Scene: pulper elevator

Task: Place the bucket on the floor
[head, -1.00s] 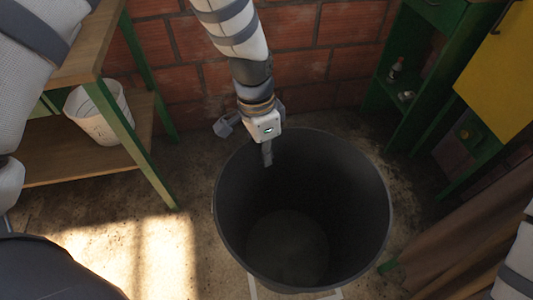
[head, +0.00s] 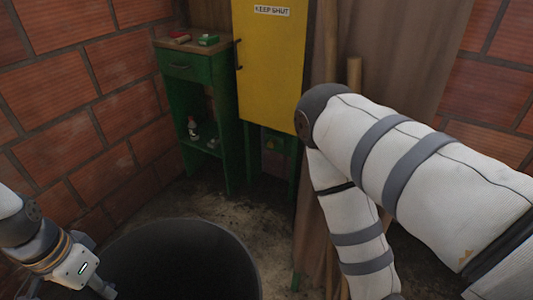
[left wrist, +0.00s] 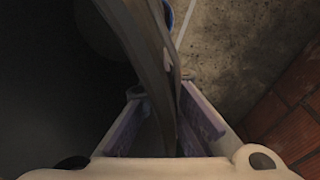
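The large dark bucket (head: 172,226) is upright at the bottom of the head view, with only its upper part showing. Its base is out of view, so I cannot tell whether it touches the floor. My left gripper (left wrist: 163,92) is at the bucket's rim. In the left wrist view, its two purple-padded fingers close on the rim (left wrist: 152,50) from both sides, with the dark bucket on the left. In the head view, the left gripper (head: 104,289) is at the lower left. My right arm crosses the right side, but its gripper is out of view.
A green cabinet (head: 188,66) and a yellow door marked KEEP SHUT (head: 270,75) stand behind. A brown curtain (head: 390,50) hangs to their right. Brick walls (head: 70,75) close both sides. Some bare floor (head: 245,215) lies between bucket and cabinet.

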